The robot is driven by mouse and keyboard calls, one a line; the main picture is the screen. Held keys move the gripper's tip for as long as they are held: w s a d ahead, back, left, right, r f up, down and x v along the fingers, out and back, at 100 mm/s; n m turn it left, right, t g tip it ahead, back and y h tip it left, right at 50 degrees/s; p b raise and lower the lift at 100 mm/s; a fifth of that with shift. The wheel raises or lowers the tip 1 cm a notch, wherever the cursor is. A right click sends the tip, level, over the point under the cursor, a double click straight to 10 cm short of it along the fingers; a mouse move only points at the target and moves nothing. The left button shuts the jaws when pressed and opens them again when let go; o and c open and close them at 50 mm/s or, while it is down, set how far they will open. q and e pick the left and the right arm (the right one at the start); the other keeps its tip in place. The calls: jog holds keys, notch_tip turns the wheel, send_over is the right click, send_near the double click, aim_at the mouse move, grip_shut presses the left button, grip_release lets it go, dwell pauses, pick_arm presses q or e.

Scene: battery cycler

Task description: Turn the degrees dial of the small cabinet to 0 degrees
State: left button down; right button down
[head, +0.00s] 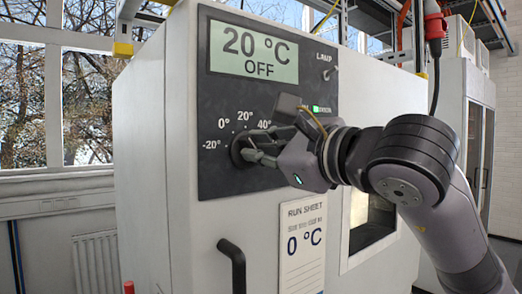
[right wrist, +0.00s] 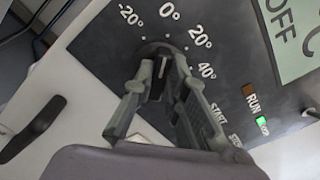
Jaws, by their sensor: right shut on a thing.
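The small cabinet (head: 155,160) is a white box with a dark control panel. The degrees dial (head: 238,151) is a black knob with marks from -20° to 40° around it. My right gripper (head: 256,148) is at the dial, its fingers shut on the knob from either side. In the right wrist view the dial (right wrist: 162,68) sits between the fingertips (right wrist: 157,80). A white line on the knob points up towards the 0° side; its exact setting is hard to read. The display (head: 254,52) reads 20 °C OFF. My left gripper is not in view.
A run sheet (head: 302,240) below the panel reads 0 °C. A black door handle (head: 233,262) is below the dial. A lamp switch (head: 329,72) and a green-lit button (head: 318,109) are on the panel. A dark window (head: 370,222) is to the right.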

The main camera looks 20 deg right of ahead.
jog(key=c, duration=1.6)
grip_release()
jog(key=v, duration=1.2)
